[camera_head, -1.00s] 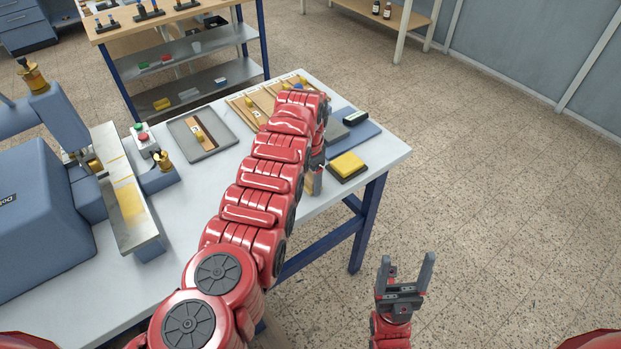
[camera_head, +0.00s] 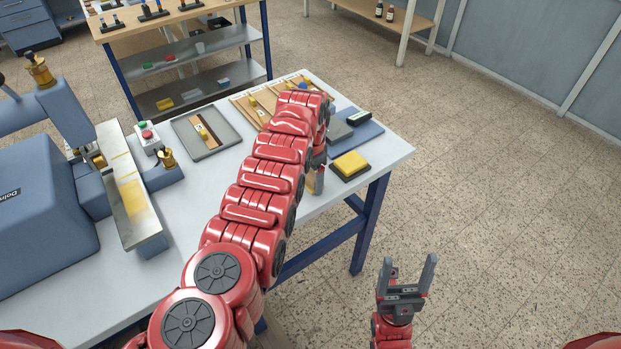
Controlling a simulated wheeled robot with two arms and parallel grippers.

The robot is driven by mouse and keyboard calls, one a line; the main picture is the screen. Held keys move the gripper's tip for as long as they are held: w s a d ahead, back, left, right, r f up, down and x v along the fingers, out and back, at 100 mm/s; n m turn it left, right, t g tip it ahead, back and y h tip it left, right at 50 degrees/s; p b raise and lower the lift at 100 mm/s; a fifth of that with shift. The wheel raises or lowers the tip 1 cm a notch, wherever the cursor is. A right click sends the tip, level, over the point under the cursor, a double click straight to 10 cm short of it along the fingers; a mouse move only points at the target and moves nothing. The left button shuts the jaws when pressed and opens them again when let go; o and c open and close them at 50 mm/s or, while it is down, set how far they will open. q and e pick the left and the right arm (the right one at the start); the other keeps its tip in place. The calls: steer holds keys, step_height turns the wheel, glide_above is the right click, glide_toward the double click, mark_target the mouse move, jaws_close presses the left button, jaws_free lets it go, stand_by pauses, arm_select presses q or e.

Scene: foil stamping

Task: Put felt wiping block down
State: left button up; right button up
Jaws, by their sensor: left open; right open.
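My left arm reaches across the white table, and its gripper (camera_head: 318,176) is near the table's front edge, mostly hidden behind the arm. It is open. A small tan patch (camera_head: 311,186) shows beside it; I cannot tell whether this is the felt wiping block. A yellow block with a dark base (camera_head: 351,165) lies just right of this gripper. A grey block (camera_head: 338,129) and a black-topped piece (camera_head: 358,118) lie on a blue mat (camera_head: 366,134) behind it. I cannot tell which is the felt wiping block. My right gripper (camera_head: 404,279) is open and empty over the floor.
A blue press (camera_head: 40,205) with a metal plate (camera_head: 132,200) stands at the left. A grey tray (camera_head: 221,139) and wooden strips (camera_head: 243,104) lie at the back of the table. A shelf unit (camera_head: 195,55) stands behind. The table's right corner (camera_head: 400,151) is clear.

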mark_target(312, 176)
arm_select(q)
steer(key=shift+s+d+f+g, duration=0.1)
steer(key=shift+s+f+g, duration=0.2)
steer(key=shift+s+f, duration=0.35)
steer(key=shift+w+r+p, duration=0.15)
steer(key=shift+r+p, duration=0.25)
steer(key=shift+p, duration=0.1)
steer(key=r+b, duration=0.1)
steer(key=r, duration=0.2)
steer(key=r+b, duration=0.1)
steer(key=r, duration=0.3)
steer(key=w+r+b, duration=0.1)
steer(key=r, duration=0.3)
steer(key=shift+s+r, duration=0.1)
steer(key=shift+r, duration=0.75)
